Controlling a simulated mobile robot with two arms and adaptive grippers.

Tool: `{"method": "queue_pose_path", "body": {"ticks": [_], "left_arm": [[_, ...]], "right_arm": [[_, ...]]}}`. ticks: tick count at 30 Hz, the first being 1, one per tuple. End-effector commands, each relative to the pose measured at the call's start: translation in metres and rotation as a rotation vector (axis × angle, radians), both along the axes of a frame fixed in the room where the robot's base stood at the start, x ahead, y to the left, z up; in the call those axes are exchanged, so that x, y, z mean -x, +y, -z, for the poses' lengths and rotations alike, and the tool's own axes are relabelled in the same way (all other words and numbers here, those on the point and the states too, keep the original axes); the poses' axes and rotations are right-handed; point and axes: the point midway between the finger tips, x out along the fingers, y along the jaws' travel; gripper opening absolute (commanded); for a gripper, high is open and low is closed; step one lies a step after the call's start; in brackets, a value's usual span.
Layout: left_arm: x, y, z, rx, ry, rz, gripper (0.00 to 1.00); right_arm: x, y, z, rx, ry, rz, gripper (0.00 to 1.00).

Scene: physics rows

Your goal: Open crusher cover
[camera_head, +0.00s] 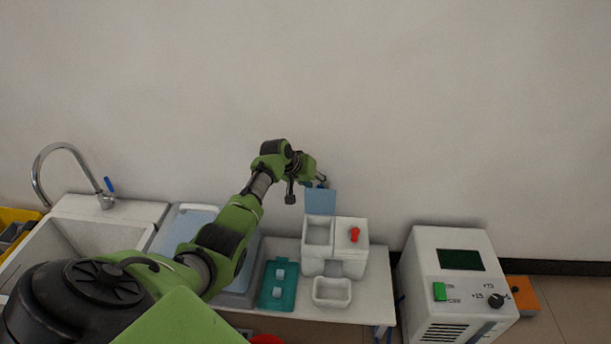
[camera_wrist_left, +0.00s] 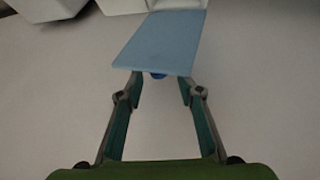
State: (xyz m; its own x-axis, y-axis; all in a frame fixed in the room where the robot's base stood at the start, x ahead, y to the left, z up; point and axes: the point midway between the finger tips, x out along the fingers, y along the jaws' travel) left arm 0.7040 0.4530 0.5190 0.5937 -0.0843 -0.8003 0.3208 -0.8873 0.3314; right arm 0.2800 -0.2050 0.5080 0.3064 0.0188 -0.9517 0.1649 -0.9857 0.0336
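The crusher (camera_head: 350,262) is a white box with an open compartment on its left and a red knob on its right top. Its light-blue cover (camera_head: 320,201) stands raised, roughly upright, at the back of the compartment. My left gripper (camera_head: 321,183) is at the cover's top edge. In the left wrist view the cover (camera_wrist_left: 162,42) lies ahead of the left gripper (camera_wrist_left: 161,88), whose fingers are spread apart. A small dark-blue knob (camera_wrist_left: 158,76) at the cover's edge shows between the fingertips, not visibly gripped. My right gripper is not in view.
A white bin (camera_head: 332,292) stands in front of the crusher. A teal tray (camera_head: 268,300) with small pale blocks lies to its left. A sink (camera_head: 90,240) is at far left. A white machine (camera_head: 455,275) stands at right. The wall is close behind.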

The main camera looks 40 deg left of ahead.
Motion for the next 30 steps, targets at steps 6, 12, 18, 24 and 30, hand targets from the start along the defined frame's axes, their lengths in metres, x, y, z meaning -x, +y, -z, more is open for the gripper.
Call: {"method": "queue_pose_path", "body": {"ticks": [6, 12, 18, 24, 30], "left_arm": [[0.018, 0.003, -0.024, -0.004, -0.002, 0.000, 0.34], [0.035, 0.006, -0.046, -0.004, -0.002, 0.000, 0.34], [0.047, 0.008, -0.062, -0.003, -0.001, -0.001, 0.34], [0.050, 0.008, -0.067, -0.001, 0.000, -0.002, 0.34], [0.050, 0.008, -0.067, -0.001, 0.000, -0.002, 0.34]], "right_arm": [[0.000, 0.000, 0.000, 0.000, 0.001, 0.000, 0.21], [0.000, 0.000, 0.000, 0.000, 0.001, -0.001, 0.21], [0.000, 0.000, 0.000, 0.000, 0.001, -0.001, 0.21], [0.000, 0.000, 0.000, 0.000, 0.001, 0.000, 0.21], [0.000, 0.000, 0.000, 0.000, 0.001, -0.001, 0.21]]}}
